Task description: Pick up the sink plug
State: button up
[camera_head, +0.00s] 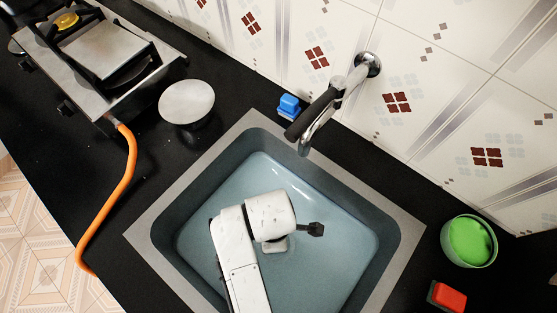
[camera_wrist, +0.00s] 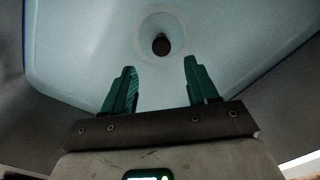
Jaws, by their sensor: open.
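A small dark round piece (camera_wrist: 161,45), which appears to be the sink plug, sits in the pale round drain recess of the sink in the wrist view. I cannot tell its exact shape. My gripper (camera_wrist: 161,66) is open, with its two green fingers apart and nothing between them. The dark piece shows just beyond the fingertips, about midway between them. In the head view, my arm reaches down into the sink (camera_head: 345,210) and hides the drain and my fingers.
A tap (camera_head: 325,105) reaches over the sink's back edge. A blue object (camera_head: 288,105) and a round metal lid (camera_head: 187,102) stand on the black counter. A stove with an orange hose (camera_head: 122,175) is left. A green bowl (camera_head: 468,242) and red sponge (camera_head: 448,297) are right.

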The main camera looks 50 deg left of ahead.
notch_tip(320, 180, down, 8)
jog(key=shift+d+f, duration=0.15)
jog(key=shift+f, duration=0.1)
dwell(0.4)
grip_shut()
dwell(0.3)
jog(key=shift+r, duration=0.1)
